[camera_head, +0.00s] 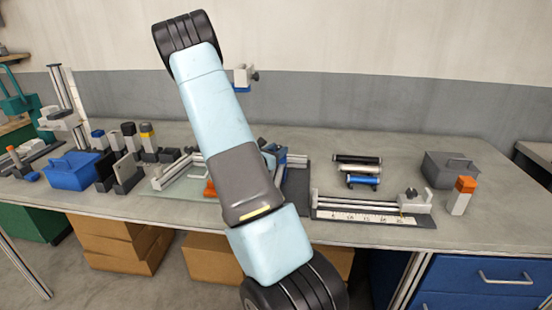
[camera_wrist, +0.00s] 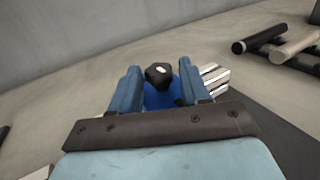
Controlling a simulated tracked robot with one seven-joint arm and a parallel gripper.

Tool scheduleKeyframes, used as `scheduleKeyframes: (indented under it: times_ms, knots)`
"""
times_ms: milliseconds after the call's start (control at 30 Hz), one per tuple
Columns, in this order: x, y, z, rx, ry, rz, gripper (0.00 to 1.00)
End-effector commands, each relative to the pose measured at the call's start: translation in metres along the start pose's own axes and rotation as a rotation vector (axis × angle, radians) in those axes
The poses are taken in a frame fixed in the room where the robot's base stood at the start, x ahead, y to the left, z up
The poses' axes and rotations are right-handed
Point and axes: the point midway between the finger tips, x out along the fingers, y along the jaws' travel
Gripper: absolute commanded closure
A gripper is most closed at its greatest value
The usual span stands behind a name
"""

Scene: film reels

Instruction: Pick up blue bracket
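In the wrist view, a blue part (camera_wrist: 160,98) that looks like the blue bracket shows between my fingers, with a black knob (camera_wrist: 158,75) above it. A light grey ribbed piece (camera_wrist: 214,77) is just right of it. My gripper (camera_wrist: 158,70) is open, with one blue finger on each side of the blue part; I cannot tell whether either touches it. In the head view, my arm hides most of this spot, and only some blue (camera_head: 281,160) shows beside it.
Dark, white and blue rollers (camera_head: 358,170) lie right of my arm. A blue bin (camera_head: 72,172) and several capped blocks stand left.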

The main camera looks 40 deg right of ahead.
Motion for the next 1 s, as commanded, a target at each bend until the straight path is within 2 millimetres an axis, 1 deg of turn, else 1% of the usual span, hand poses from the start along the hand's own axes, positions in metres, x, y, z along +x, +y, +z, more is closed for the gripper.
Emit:
scheduleKeyframes:
  times_ms: [33,67,400,467,833,1000]
  knots:
    - [0.0,0.0,0.0,0.0,0.0,0.0,0.59]
    - [0.0,0.0,0.0,0.0,0.0,0.0,0.62]
    - [0.0,0.0,0.0,0.0,0.0,0.0,0.95]
    - [0.0,0.0,0.0,0.0,0.0,0.0,1.0]
    - [0.0,0.0,0.002,0.001,-0.001,0.001,1.0]
    - [-0.001,0.001,0.013,0.003,-0.002,0.001,1.0]
